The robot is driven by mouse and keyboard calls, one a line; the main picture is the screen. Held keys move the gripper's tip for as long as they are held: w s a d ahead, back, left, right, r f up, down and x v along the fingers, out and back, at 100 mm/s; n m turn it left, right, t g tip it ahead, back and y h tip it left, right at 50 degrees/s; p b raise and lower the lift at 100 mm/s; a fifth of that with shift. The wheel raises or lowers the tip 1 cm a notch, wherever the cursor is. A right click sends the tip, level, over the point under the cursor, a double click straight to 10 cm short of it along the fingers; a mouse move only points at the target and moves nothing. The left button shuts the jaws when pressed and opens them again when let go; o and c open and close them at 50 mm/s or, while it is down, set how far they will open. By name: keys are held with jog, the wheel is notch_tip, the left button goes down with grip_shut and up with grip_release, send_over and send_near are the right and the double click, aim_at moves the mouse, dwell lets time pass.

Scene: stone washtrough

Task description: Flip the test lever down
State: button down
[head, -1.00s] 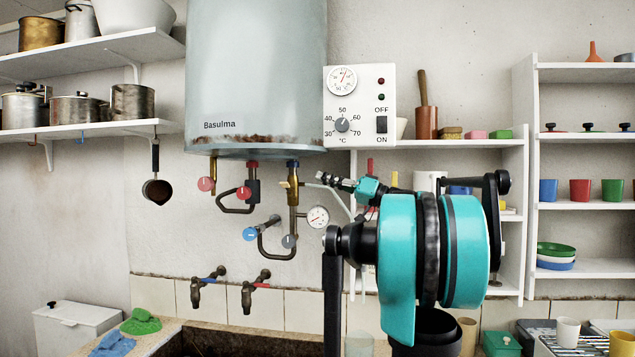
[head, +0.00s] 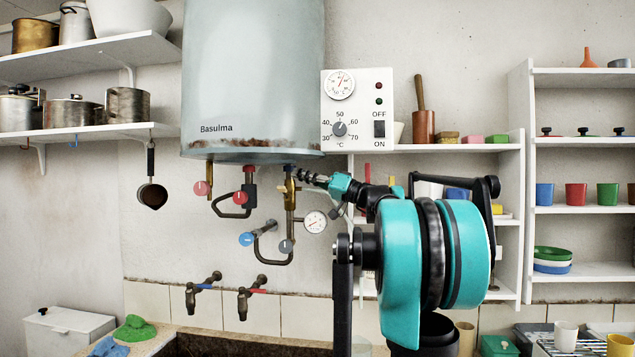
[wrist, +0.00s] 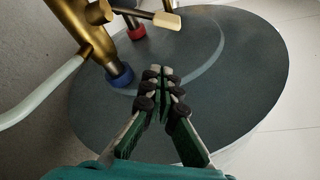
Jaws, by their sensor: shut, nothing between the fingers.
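The test lever (wrist: 166,20) is a thin dark stem with a cream-tan paddle end, sticking out sideways from the brass safety valve (wrist: 82,30) at the top of the wrist view. In the head view the brass valve (head: 290,187) hangs under the boiler's right side; the lever is small there. My gripper (wrist: 155,72) is shut and empty, pointing up at the boiler's underside. In the wrist view its tips appear below the paddle, with a visible gap. In the head view my gripper (head: 303,175) is just right of the valve's top.
The boiler (wrist: 240,60) fills the space behind the fingers. A blue collar (wrist: 121,77) and a red collar (wrist: 137,33) ring pipes near the lever. A pale drain tube (wrist: 45,95) leaves the valve. A pressure gauge (head: 315,222) sits below my gripper. The control box (head: 358,110) is above.

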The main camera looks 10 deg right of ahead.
aim_at(284, 193)
jog(key=shift+s+a+f, duration=0.15)
jog(key=shift+a+f, duration=0.55)
jog(key=shift+f, duration=0.05)
jog(key=shift+s+a+f, duration=0.1)
jog(key=shift+a+f, duration=0.55)
jog(key=shift+f, duration=0.05)
